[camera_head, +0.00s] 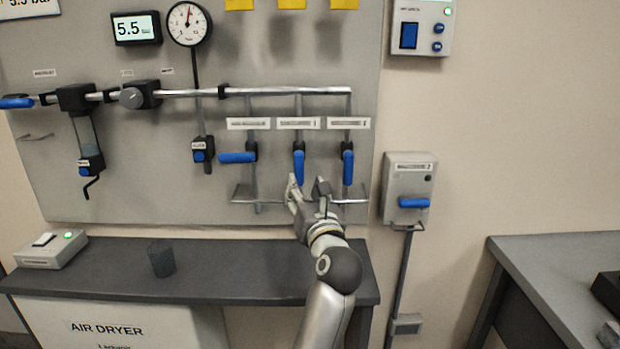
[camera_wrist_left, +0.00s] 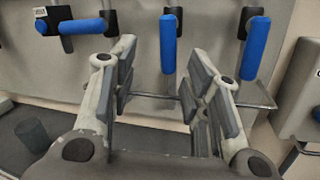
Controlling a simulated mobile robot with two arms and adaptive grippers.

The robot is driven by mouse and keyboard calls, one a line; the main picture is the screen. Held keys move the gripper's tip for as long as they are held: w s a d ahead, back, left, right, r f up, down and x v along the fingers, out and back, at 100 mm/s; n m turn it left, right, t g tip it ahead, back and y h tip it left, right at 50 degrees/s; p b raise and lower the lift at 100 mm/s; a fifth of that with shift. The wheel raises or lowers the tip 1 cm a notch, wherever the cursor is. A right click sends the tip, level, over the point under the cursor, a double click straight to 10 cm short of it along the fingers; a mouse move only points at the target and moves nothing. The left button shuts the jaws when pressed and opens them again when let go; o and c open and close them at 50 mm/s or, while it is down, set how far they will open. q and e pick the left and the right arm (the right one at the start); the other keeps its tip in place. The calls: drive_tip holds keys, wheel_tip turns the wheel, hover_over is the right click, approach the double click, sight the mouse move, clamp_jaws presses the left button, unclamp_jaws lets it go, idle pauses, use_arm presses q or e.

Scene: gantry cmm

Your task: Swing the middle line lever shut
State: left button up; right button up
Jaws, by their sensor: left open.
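The middle line lever (camera_head: 299,167) is blue and hangs straight down, in line with its vertical pipe, under the middle label. It also shows in the wrist view (camera_wrist_left: 168,44), above and between my finger pads. The left line lever (camera_head: 237,158) lies level, across its pipe. The right line lever (camera_head: 347,167) hangs down like the middle one. My left gripper (camera_head: 307,186) is open and empty, with its fingertips just below the middle lever's lower end. I cannot tell whether they touch it. My right gripper is not in view.
A thin metal rail (camera_head: 242,200) crosses the board behind my gripper. A dark shelf (camera_head: 220,280) with a dark cup (camera_head: 161,258) juts out below. A grey box with a blue handle (camera_head: 408,180) is on the wall to the right.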

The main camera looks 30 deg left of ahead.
sight(300, 169)
use_arm(q)
drive_tip(key=w+a, duration=0.1)
drive_tip(key=w, duration=0.1)
drive_tip(key=w+a+n+h, duration=0.1)
drive_tip(key=w+a, duration=0.1)
drive_tip(key=w+a+n+p, duration=0.1)
drive_tip(key=w+a, duration=0.1)
drive_tip(key=shift+w+a+r+g+h, duration=0.2)
drive_tip(key=shift+w+r+g+h, duration=0.1)
drive_tip(key=shift+w+r, duration=0.1)
drive_tip(key=shift+x, duration=0.85)
drive_tip(key=shift+f, duration=0.1)
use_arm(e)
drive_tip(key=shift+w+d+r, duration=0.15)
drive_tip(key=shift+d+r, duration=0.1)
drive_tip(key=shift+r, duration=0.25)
use_arm(q)
clamp_jaws()
